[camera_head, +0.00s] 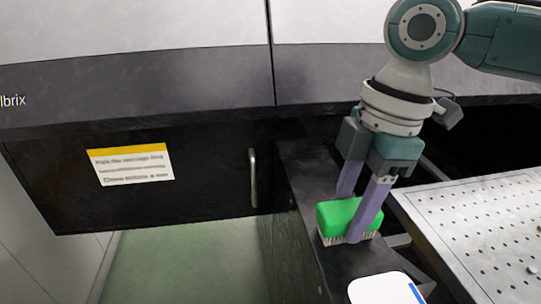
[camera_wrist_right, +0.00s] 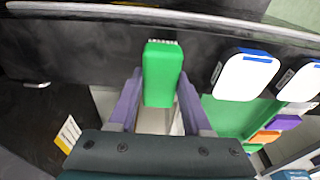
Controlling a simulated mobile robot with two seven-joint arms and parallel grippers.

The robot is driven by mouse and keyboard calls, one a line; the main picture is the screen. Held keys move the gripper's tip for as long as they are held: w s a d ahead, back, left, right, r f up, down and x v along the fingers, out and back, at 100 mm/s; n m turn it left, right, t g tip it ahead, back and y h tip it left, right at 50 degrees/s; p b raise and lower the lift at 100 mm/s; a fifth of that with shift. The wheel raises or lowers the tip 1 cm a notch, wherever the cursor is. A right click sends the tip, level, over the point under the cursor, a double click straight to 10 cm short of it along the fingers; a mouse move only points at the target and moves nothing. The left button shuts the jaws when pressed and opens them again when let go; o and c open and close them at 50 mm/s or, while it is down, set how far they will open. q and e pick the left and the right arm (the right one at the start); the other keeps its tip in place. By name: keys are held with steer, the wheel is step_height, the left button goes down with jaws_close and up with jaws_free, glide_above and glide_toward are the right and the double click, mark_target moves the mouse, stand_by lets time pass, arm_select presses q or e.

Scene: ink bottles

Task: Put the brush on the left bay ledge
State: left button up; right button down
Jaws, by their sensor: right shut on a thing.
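The brush (camera_head: 338,216) has a green block body and pale bristles facing down. My right gripper (camera_head: 358,218) is shut on it, with one purple finger on each side. In the right wrist view the brush (camera_wrist_right: 163,75) shows between the purple fingers. The brush is at the dark narrow ledge (camera_head: 308,160) beside the black door panel. I cannot tell whether the bristles touch the ledge or hang just above it. My left gripper is not in view.
A white rounded item with a blue stripe (camera_head: 385,289) is near the front of the ledge; two such items show in the wrist view (camera_wrist_right: 245,75). A perforated metal plate (camera_head: 480,225) lies right. A black panel (camera_head: 215,185) with a handle stands left.

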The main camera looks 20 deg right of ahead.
steer(key=shift+f, duration=0.1)
steer(key=shift+c, duration=1.7)
jaws_free()
step_height(320, 180, up, 12)
steer(key=d+p, duration=0.1)
steer(key=shift+s+d+p, duration=0.2)
steer(key=shift+d+p, duration=0.2)
